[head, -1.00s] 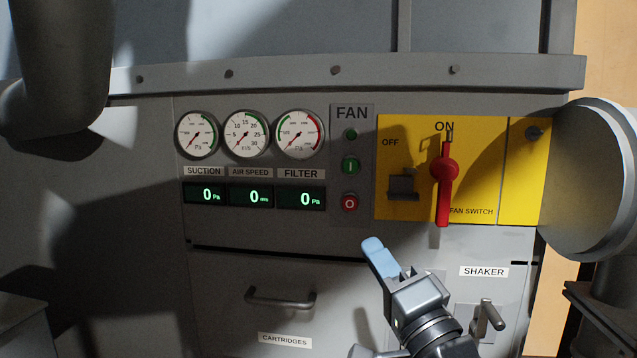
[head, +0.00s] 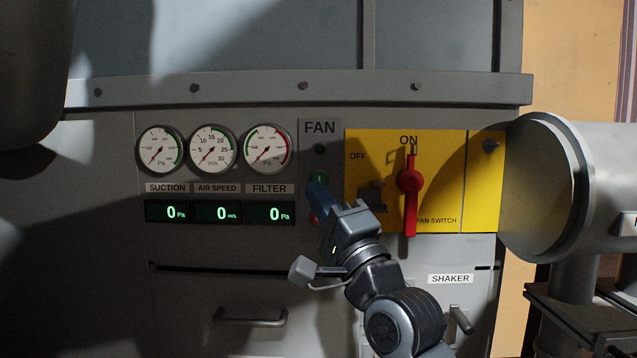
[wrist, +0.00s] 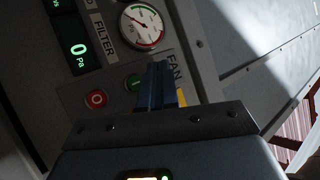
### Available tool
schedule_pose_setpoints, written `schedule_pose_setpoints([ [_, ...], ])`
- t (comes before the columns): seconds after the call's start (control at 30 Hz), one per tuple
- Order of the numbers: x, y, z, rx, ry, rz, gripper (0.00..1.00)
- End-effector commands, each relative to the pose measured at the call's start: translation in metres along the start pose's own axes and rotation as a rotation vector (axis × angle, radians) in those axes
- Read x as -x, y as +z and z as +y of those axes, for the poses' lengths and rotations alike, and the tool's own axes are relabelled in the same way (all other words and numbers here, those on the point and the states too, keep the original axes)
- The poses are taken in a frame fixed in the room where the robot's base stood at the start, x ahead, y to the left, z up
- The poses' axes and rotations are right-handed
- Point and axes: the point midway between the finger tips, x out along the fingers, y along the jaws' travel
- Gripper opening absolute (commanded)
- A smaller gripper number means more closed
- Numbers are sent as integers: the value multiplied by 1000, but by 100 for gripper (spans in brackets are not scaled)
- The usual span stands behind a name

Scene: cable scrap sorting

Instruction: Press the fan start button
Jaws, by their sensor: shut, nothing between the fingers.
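The green fan start button (head: 319,179), marked with a bar, sits on the grey FAN strip, partly hidden by my fingertips in the head view. It also shows in the wrist view (wrist: 133,82), just left of my fingers. My gripper (head: 316,188) is shut and empty, its blue fingers pointing at the panel beside the green button. It also shows in the wrist view (wrist: 160,70). Whether the fingertips touch the button, I cannot tell. The red stop button (wrist: 97,99) lies below the green one and is mostly hidden in the head view. The displays read 0.
The yellow fan switch plate (head: 440,222) is right of the FAN strip, its red handle (head: 409,182) upright at ON. Round gauges (head: 212,149) and the displays (head: 218,212) are to the left. A drawer handle (head: 250,318) and the SHAKER lever (head: 460,320) are below.

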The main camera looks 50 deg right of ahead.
Motion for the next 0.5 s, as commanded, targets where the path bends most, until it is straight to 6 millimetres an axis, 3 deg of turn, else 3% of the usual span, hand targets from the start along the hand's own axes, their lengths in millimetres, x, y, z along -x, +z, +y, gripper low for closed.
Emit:
schedule_pose_setpoints([
  [0.5,-42,-32,34,1,-1,1,0],
])
